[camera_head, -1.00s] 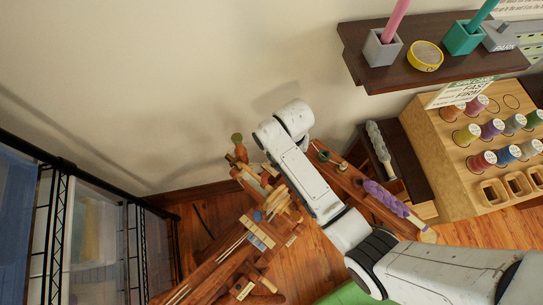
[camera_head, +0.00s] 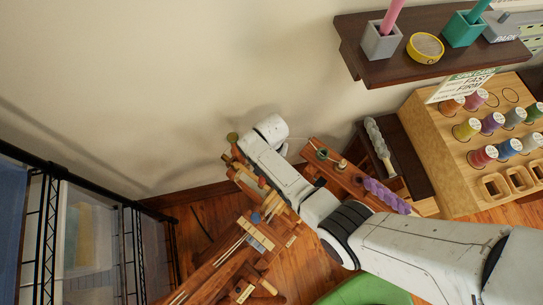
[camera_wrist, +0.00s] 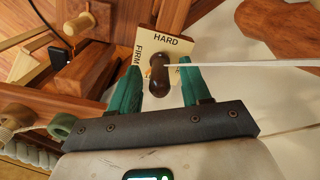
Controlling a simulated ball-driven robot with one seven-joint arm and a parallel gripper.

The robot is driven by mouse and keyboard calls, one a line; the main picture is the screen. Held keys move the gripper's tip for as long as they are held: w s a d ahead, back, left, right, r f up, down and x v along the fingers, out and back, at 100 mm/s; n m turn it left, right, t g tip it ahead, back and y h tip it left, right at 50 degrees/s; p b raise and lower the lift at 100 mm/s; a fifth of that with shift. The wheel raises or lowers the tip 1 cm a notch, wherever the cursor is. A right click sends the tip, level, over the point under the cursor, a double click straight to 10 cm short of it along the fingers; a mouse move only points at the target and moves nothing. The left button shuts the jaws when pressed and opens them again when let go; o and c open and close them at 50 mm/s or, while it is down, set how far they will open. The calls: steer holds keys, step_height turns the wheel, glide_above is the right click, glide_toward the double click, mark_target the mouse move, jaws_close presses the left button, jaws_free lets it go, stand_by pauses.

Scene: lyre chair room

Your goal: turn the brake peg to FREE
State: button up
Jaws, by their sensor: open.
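The brake peg (camera_wrist: 158,72) is a dark wooden rounded peg on a cream label plate (camera_wrist: 176,48) marked HARD and FIRM in the wrist view. No FREE mark can be read there. My gripper (camera_wrist: 160,84) is open, with one green finger to the left of the peg and the other to the right. I cannot tell whether either finger touches it. In the head view my arm hides the gripper and the peg. The wooden apparatus (camera_head: 228,262) stands below and left of my arm.
A pale thin strand (camera_wrist: 250,64) crosses the right of the wrist view by the right finger. A wooden bar with purple yarn (camera_head: 385,196) lies right of my arm. A dark shelf (camera_head: 400,68), a spool rack (camera_head: 425,130) and a wire rack (camera_head: 125,245) stand around.

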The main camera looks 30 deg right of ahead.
steer(key=shift+f, duration=0.45)
jaws_close()
